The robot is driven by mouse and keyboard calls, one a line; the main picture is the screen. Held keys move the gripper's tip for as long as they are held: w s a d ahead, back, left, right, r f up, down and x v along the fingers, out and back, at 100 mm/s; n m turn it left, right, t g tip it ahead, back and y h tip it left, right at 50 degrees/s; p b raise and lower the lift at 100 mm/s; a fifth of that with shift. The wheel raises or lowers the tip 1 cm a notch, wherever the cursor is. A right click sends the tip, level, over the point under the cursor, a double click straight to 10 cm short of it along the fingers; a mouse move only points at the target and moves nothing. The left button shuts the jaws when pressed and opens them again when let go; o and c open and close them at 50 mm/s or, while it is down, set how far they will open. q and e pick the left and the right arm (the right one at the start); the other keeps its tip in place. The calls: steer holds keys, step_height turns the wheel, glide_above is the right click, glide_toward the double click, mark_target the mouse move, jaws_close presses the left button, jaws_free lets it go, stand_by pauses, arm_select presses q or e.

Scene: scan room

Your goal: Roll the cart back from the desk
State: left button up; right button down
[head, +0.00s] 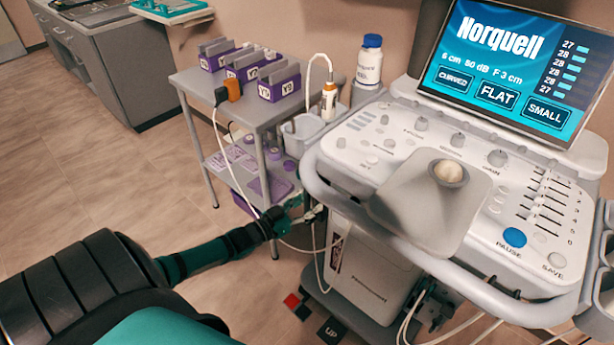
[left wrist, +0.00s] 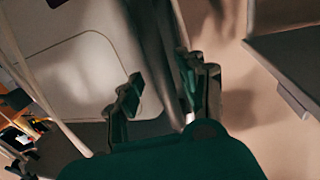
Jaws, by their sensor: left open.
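The cart is a white and grey scanner console (head: 350,150) with a lit Norquell screen (head: 520,70) and a grey handle rail (head: 316,185) around its front. My left gripper (head: 300,212) is beside the rail's left end, near the side of the cart's body (head: 370,265). In the left wrist view its two fingers (left wrist: 164,95) stand apart, with a grey bar between or behind them. I cannot tell whether they touch it.
A grey side table (head: 190,80) with purple racks (head: 278,82) and a lower shelf stands close at the cart's left. A white cable loops down near my left gripper. More cables hang below the console. Open wooden floor (head: 110,180) lies at left.

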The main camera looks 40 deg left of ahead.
arm_select(q)
steer(key=shift+s, duration=0.1)
steer(key=v, duration=1.2)
